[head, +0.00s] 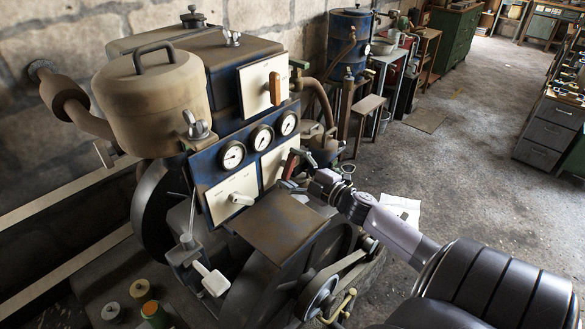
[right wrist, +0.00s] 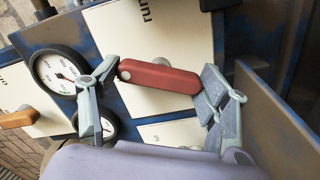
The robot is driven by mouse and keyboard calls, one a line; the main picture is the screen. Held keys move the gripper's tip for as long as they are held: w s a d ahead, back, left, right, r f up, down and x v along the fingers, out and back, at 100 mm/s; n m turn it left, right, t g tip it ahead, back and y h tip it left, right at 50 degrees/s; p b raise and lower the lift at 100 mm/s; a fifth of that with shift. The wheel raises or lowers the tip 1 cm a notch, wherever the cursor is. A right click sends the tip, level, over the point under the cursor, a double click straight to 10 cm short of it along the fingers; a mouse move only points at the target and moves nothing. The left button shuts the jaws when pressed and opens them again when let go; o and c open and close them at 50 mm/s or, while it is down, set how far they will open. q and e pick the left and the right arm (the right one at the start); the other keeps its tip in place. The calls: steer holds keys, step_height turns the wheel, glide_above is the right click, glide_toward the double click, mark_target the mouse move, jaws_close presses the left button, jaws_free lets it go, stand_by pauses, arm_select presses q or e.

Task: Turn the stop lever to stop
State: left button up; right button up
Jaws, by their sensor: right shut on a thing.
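A red lever (right wrist: 165,78), which looks like the stop lever, is mounted on a white plate (right wrist: 165,40) on the engine's blue panel. The red lever (head: 292,163) is partly hidden by my right gripper in the head view. My right gripper (head: 301,176) is at the lever, with its fingers (right wrist: 157,85) at the lever's two ends, shut on it. My left gripper is not in view.
Three round gauges (head: 262,137) sit above the plate. Another plate carries a brown handle (head: 275,88), and a lower-left plate carries a pale handle (head: 241,199). A brown metal shelf (head: 282,228) juts out below the panel. Open floor (head: 440,150) lies to the right.

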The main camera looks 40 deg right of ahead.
steer(key=n+b, duration=0.1)
steer(key=n, duration=0.4)
steer(key=shift+f, duration=0.1)
steer(key=shift+n, duration=0.3)
stand_by(0.4)
steer(key=o, duration=1.2)
steer(key=s, duration=0.8)
steer(key=s+d, duration=0.1)
steer(key=s, duration=0.3)
